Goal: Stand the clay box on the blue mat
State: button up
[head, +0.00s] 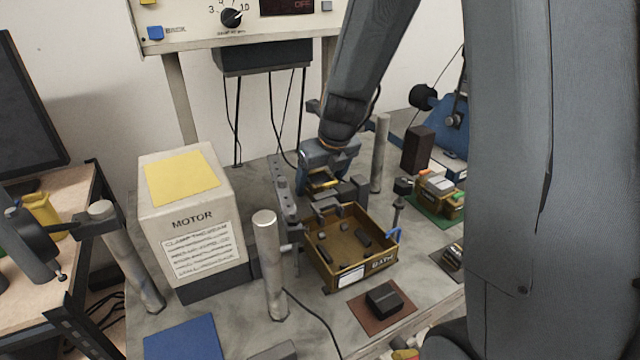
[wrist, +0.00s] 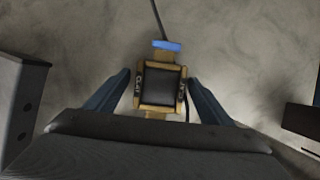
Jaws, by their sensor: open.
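The clay box (wrist: 160,101), tan-framed with a dark top and a small lettered label on its side, sits between the two fingers of my gripper (wrist: 158,84) in the wrist view. My gripper is open, with a finger on each side of the box; a slim gap seems to show on both sides. In the head view my gripper (head: 326,178) is low behind the brown tray, and only a yellowish bit of what seems to be the box shows there. The blue mat (head: 185,341) lies bare at the bottom left of the head view.
The motor box (head: 190,215), posts (head: 269,262) and a rail (head: 283,205) stand between my gripper and the blue mat. A brown tray (head: 323,273) holds loose parts. A dark block (head: 384,298) lies on a brown mat (head: 372,322). A green mat (head: 437,217) bears another box.

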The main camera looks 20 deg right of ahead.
jog(key=shift+c, duration=0.3)
jog(key=c, duration=1.5)
grip_shut()
jog(key=shift+r, duration=0.15)
